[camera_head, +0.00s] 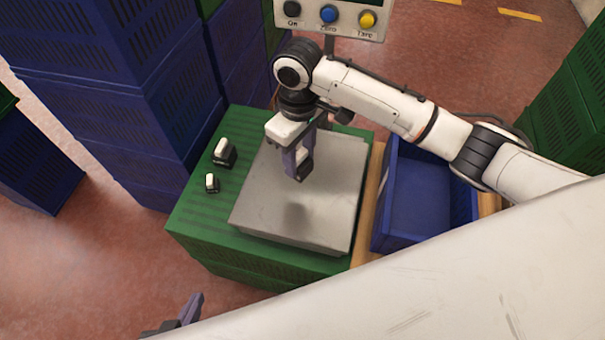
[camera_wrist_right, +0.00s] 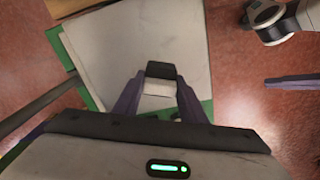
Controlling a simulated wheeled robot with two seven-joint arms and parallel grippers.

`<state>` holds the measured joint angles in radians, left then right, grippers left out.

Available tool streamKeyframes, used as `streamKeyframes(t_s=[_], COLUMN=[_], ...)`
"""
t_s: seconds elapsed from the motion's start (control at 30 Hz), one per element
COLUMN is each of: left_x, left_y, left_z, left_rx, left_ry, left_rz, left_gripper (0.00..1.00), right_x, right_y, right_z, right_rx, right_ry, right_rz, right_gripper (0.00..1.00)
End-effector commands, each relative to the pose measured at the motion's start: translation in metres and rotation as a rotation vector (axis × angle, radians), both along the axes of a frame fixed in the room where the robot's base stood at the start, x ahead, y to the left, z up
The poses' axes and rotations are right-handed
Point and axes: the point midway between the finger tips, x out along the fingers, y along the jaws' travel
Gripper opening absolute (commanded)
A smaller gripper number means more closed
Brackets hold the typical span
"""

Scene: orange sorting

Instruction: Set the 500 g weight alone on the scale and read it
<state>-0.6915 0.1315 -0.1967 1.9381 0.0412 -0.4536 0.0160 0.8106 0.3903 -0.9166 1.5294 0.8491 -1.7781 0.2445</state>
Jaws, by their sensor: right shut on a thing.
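The scale's bare grey plate (camera_head: 265,205) lies on green crates and also fills much of the right wrist view (camera_wrist_right: 105,50). My right gripper (camera_head: 301,172) is over the plate, shut on a dark and pale weight (camera_wrist_right: 160,72). A shadow on the plate suggests the weight is held above it; its marking is not readable. Two other weights, a larger one (camera_head: 225,152) and a smaller one (camera_head: 212,183), stand left of the plate. My left gripper (camera_head: 185,314) is partly visible at the bottom edge; its opening is unclear.
The scale's panel (camera_head: 335,14) shows black, blue and yellow buttons; its readout is out of frame. A blue bin (camera_head: 415,200) stands right of the scale. Stacked blue crates (camera_head: 110,130) rise at left, and green crates (camera_head: 565,100) stand at far right.

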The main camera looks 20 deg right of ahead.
Motion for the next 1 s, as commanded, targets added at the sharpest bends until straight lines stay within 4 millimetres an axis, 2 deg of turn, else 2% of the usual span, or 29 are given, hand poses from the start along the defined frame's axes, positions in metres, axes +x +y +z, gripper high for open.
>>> streamKeyframes(t_s=[0.1, 0.2, 0.47, 0.67, 1.0], left_x=[0.001, 0.002, 0.005, 0.005, 0.003], left_y=[0.002, 0.002, -0.001, -0.005, -0.005], left_z=[-0.005, -0.007, -0.005, -0.008, -0.008], left_rx=[0.004, 0.005, 0.003, 0.001, 0.0], left_ry=[0.0, 0.001, -0.004, -0.004, -0.002], left_rz=[0.001, 0.0, -0.006, -0.012, -0.013], left_gripper=[0.0, 0.0, 0.0, 0.0, 0.0], right_x=[-0.001, 0.0, 0.0, 0.0, 0.0], right_y=[0.0, 0.0, 0.0, 0.0, 0.0], right_z=[-0.026, -0.043, -0.063, -0.09, -0.094], right_rx=[-0.002, -0.001, 0.0, -0.001, 0.0], right_ry=[0.002, 0.0, -0.001, -0.001, -0.002], right_rz=[0.008, 0.007, 0.007, 0.006, 0.006], right_gripper=[0.0, 0.0, 0.0, 0.0, 0.0])
